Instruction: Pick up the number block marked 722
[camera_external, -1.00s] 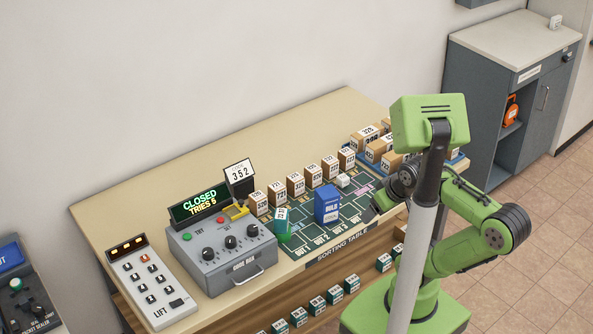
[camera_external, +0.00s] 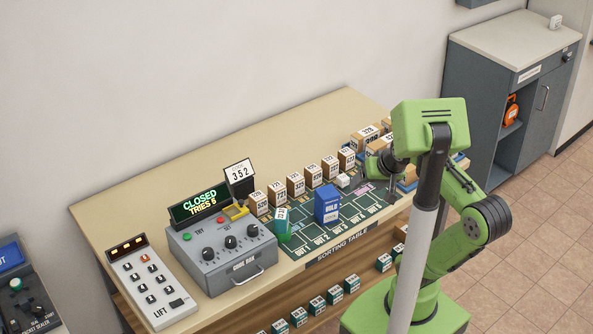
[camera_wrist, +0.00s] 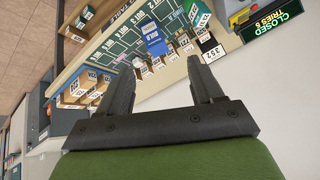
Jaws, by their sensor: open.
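Tan number blocks with white labels stand in a row (camera_external: 295,184) along the back of the dark sorting mat. More number blocks (camera_external: 366,136) are clustered at the table's right end, partly hidden by my arm. The labels are too small to tell which block reads 722. My gripper (camera_external: 366,165) is above the table's right part, near the row's right end. In the wrist view my gripper (camera_wrist: 161,68) is open, with nothing between its fingers; row blocks (camera_wrist: 158,62) show beyond the fingertips and the clustered blocks (camera_wrist: 82,84) lie to the left.
A blue HOLD box (camera_external: 327,204), a green block (camera_external: 282,226) and a small white cube (camera_external: 342,180) are on the mat. A grey code box (camera_external: 220,262) with a CLOSED display (camera_external: 199,202) and a 352 card (camera_external: 240,174) stands left. Green-sided blocks (camera_external: 317,305) line a lower shelf.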

